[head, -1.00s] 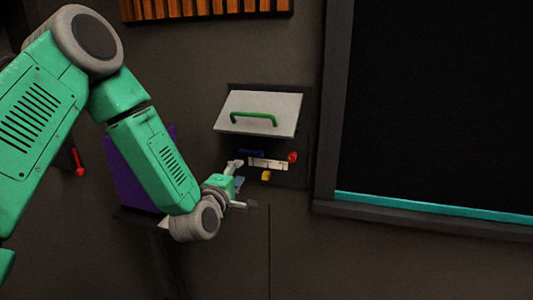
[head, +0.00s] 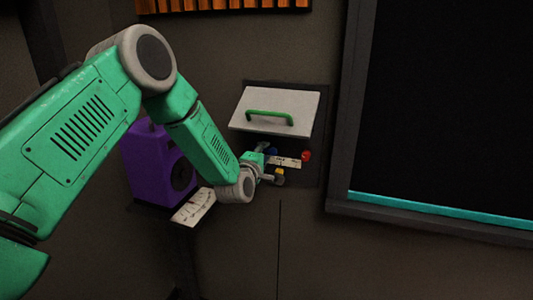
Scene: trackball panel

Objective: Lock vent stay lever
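A light grey flap (head: 277,107) with a green bar handle (head: 270,115) is tilted out from a dark wall recess. Below it are a white marked strip (head: 288,162), a red knob (head: 306,155), a small blue part (head: 271,151) and a yellow part (head: 279,175). I cannot tell which of these is the vent stay lever. My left gripper (head: 272,165) is at the left end of the strip, close to the blue and yellow parts. Its fingers look spread; contact cannot be made out. The wrist partly hides that side. My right gripper is out of view.
A purple speaker-like box (head: 155,165) stands on a ledge to the left, with a white card with a scale (head: 194,207) beside it. A large dark window with a thick frame (head: 345,150) is on the right. The wall below the recess is clear.

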